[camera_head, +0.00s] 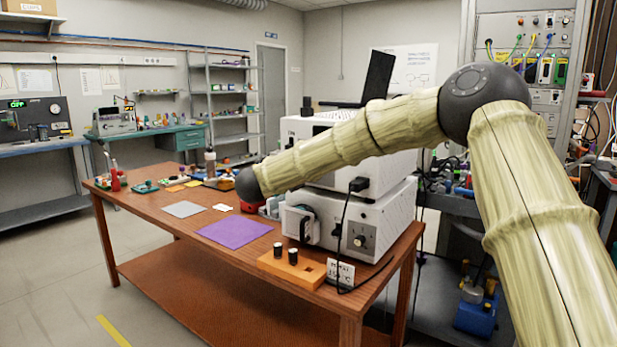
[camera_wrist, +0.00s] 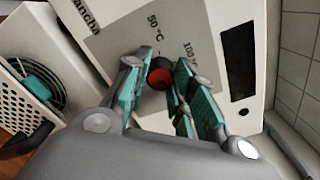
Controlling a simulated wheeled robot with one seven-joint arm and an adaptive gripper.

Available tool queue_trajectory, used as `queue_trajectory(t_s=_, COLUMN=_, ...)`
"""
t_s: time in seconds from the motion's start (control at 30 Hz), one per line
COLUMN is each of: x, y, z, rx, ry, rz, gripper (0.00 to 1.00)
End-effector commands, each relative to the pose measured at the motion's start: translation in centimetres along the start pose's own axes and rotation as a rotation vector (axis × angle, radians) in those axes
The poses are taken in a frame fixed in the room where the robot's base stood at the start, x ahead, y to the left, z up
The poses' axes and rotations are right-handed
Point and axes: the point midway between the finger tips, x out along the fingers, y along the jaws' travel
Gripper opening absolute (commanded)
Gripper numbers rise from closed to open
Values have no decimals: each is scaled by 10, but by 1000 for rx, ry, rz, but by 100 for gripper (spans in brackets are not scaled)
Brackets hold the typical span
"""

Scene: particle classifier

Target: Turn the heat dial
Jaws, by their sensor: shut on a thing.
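The heat dial (camera_wrist: 160,75), round with a red face and dark rim, sits on a white and grey panel (camera_wrist: 120,35) marked 50 °C and 100 °C in the wrist view. My gripper (camera_wrist: 159,82) has its teal-padded fingers on either side of the dial and is shut on it. I cannot tell the dial's exact setting.
The machine stands on a brown wooden table (camera_head: 150,205). A purple mat (camera_head: 235,229), a grey mat (camera_head: 184,209) and an orange block with two black pegs (camera_head: 292,266) lie in front. A black cable (camera_head: 341,225) hangs over its front. Wrist view shows a dark fan opening (camera_wrist: 35,85).

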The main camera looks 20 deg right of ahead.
Motion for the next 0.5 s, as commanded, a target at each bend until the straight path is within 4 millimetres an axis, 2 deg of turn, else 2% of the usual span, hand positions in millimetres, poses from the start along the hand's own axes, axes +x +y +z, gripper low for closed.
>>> queue_trajectory(t_s=0.03, x=0, y=6, z=-7, rx=8, ry=7, rz=3, gripper=1)
queue_trajectory(t_s=0.5, x=-1, y=5, z=-5, rx=55, ry=6, rz=4, gripper=1)
